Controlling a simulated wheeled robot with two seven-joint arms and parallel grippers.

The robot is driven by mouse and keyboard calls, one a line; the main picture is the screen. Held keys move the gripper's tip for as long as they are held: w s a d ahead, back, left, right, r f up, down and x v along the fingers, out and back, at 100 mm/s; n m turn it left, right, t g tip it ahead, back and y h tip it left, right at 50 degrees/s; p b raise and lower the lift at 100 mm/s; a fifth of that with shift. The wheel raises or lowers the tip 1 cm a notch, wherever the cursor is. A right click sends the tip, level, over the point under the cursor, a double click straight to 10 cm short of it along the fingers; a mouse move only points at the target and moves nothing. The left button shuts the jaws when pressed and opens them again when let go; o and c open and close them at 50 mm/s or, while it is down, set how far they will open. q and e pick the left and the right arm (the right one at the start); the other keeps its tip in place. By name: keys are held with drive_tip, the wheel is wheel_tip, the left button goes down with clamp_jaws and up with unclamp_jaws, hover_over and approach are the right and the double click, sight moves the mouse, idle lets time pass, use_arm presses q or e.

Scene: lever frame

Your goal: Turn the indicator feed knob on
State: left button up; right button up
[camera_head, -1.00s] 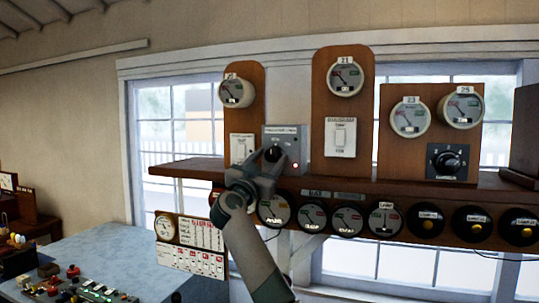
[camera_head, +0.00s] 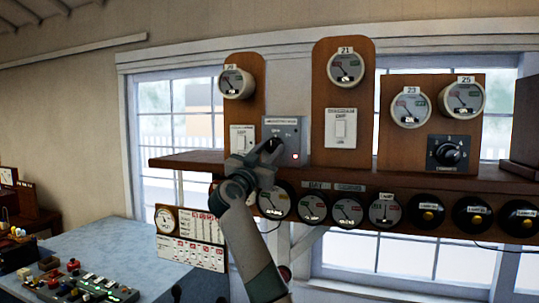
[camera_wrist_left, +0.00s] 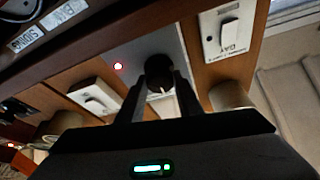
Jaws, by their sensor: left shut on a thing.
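The indicator feed knob is a round black knob with a pale pointer mark, on a grey metal box (camera_head: 292,131) on the shelf. In the left wrist view the knob (camera_wrist_left: 159,70) sits between the two dark fingers of my left gripper (camera_wrist_left: 160,95), which is shut on it. In the head view my left gripper (camera_head: 268,148) reaches up to the box front and covers most of the knob. My right gripper is not in view.
White switches stand on wooden boards left (camera_head: 241,139) and right (camera_head: 341,128) of the box. The shelf edge (camera_head: 190,163) runs just below, with several round gauges (camera_head: 313,208) under it. A rotary selector (camera_head: 447,152) is further right.

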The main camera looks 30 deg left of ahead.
use_arm(q)
drive_tip(key=shift+a+f+m+h+b, duration=0.1)
drive_tip(key=shift+f+m+h+b, duration=0.15)
drive_tip(key=shift+m+b, duration=0.65)
drive_tip(key=shift+a+f+m+h+b, duration=0.1)
drive_tip(key=shift+m+h+b, duration=0.25)
drive_tip(key=shift+b, duration=1.05)
drive_tip(key=shift+m+b, duration=0.45)
drive_tip(key=shift+b, duration=0.15)
drive_tip(key=shift+r+m+h+b, duration=0.2)
drive_tip(key=shift+m+h+b, duration=0.25)
drive_tip(key=shift+m+h, duration=0.4)
drive_tip(key=shift+m+g, duration=0.4)
drive_tip(key=shift+m, duration=0.35)
drive_tip(key=shift+r+m+h, duration=0.15)
drive_tip(key=shift+m+h, duration=0.4)
drive_tip(key=shift+m, duration=0.25)
drive_tip(key=m+h+p, duration=0.1)
drive_tip(key=m, duration=0.1)
drive_tip(key=shift+a+r+m+g, duration=0.1)
drive_tip(key=shift+m+g, duration=0.2)
drive_tip(key=shift+g, duration=0.1)
drive_tip(key=shift+m+g+p, duration=0.4)
drive_tip(key=shift+m+p, duration=0.3)
drive_tip(key=shift+m, duration=0.2)
drive_tip(key=shift+h, duration=0.3)
